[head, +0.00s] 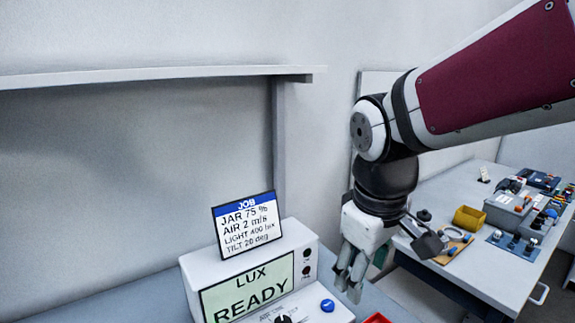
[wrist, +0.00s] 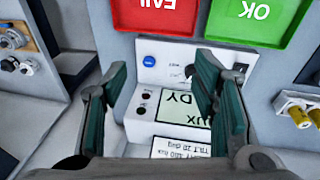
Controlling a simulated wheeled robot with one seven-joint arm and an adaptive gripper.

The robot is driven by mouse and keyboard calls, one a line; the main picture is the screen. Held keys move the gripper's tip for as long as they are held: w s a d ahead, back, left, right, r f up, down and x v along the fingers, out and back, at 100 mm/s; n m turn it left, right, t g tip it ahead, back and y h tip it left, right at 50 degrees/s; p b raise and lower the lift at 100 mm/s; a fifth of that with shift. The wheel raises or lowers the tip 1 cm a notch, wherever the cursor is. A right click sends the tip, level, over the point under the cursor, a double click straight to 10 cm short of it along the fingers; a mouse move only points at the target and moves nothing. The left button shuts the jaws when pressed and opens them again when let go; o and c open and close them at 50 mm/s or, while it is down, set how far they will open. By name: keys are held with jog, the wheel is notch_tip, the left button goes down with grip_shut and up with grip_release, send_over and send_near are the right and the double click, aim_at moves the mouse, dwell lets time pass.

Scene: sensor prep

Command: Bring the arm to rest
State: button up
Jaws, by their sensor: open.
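My gripper (head: 350,272) hangs from my arm in the head view, fingers pointing down, just right of the white LUX box (head: 245,259). In the wrist view my gripper (wrist: 162,68) has its two green-padded fingers spread apart with nothing held between them. The LUX box also shows below and between the fingers there (wrist: 150,127). Its screen (head: 248,290) reads "LUX READY". Whether the fingers touch the box cannot be told, but they look above it.
A JOB card (head: 247,224) stands on the box; a blue button (head: 327,305) is on its front. A red tray (wrist: 155,15) and a green tray (wrist: 250,22) lie beyond it. A shelf (head: 150,76) runs along the wall.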

jog(key=s+d+m+t, duration=0.1)
jog(key=s+d+m, duration=0.2)
jog(key=s, duration=0.3)
jog(key=s+d+r+m+t, duration=0.1)
jog(key=s+d+m, duration=0.3)
jog(key=s, duration=0.3)
jog(key=shift+s+d+r+y, duration=0.2)
jog(key=shift+s+d+y, duration=0.05)
jog(key=shift+y, duration=0.05)
